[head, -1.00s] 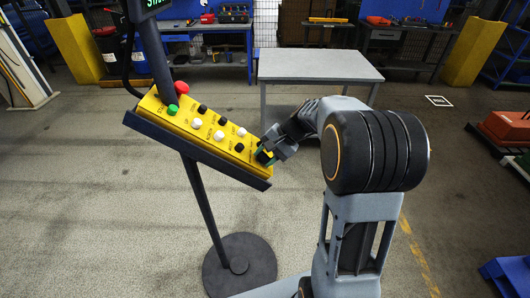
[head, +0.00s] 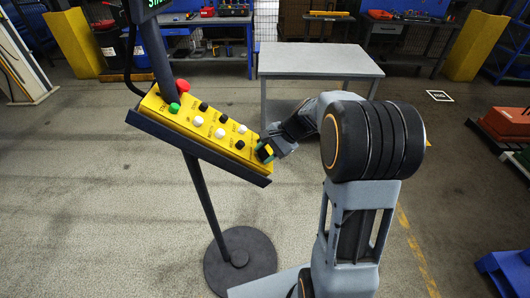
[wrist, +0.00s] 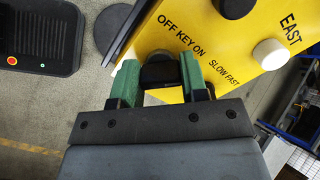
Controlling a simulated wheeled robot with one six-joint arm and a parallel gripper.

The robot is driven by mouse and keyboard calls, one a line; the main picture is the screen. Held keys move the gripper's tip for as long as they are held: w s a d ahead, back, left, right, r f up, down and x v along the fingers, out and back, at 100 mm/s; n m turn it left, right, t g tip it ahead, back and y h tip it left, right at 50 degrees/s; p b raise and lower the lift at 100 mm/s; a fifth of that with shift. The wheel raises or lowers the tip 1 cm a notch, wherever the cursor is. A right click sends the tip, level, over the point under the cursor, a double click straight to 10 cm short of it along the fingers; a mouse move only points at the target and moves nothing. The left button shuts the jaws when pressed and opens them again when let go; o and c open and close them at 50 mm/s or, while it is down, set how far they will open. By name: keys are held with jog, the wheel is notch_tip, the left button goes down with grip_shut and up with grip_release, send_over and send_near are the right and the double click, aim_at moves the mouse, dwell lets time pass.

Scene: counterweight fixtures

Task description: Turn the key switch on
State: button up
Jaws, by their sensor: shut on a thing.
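The yellow control panel (head: 215,127) is tilted on a stand, with rows of black and white buttons. In the wrist view the panel (wrist: 185,52) carries the print "OFF KEY ON" beside a black key switch (wrist: 157,72). My gripper (wrist: 160,76) has its two green fingers on either side of the switch's black knob and is shut on it. In the head view my gripper (head: 265,153) is at the panel's lower right end and hides the switch. Which way the key points cannot be told.
A red button (head: 183,86) and a green button (head: 173,108) are at the panel's upper left end. A white knob (wrist: 270,54) marked "EAST" lies near my gripper. The stand has a round base (head: 240,262). A grey table (head: 318,66) stands behind.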

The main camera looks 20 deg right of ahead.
jog(key=o, duration=0.9)
jog(key=b+v, duration=0.1)
jog(key=v, duration=1.2)
jog(key=shift+d+r+b, duration=0.25)
jog(key=shift+r+b, duration=0.05)
jog(key=shift+r, duration=0.05)
